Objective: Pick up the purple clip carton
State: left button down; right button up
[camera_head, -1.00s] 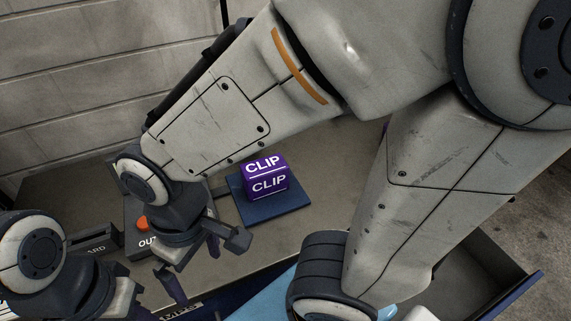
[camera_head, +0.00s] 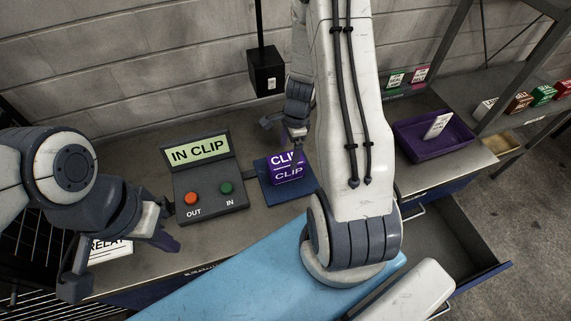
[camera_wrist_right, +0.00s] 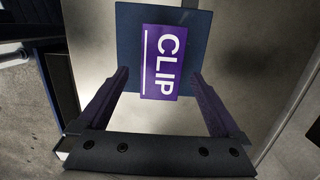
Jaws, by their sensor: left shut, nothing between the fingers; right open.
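The purple clip carton (camera_head: 287,171) stands on a dark blue square pad (camera_head: 268,190) on the workbench, with white CLIP lettering. In the right wrist view the carton (camera_wrist_right: 161,62) lies between and just beyond the tips of my right gripper (camera_wrist_right: 160,84), whose fingers are open with a gap on both sides. In the head view my right gripper (camera_head: 283,132) is above the carton, pointing down, partly hidden by its arm. My left gripper (camera_head: 122,262) is shut and empty at the left, away from the carton.
A control box (camera_head: 210,193) with an IN CLIP display and red and green buttons stands left of the pad. A purple tray (camera_head: 432,146) holding a white card is at the right. A blue surface (camera_head: 230,285) lies in front. A black box on a post stands behind.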

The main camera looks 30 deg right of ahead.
aim_at(287, 159)
jog(key=f, duration=0.4)
jog(key=f+b, duration=0.1)
jog(key=f, duration=0.2)
jog(key=shift+w+a, duration=0.25)
jog(key=shift+a, duration=0.15)
jog(key=shift+r, duration=0.1)
jog(key=c, duration=1.5)
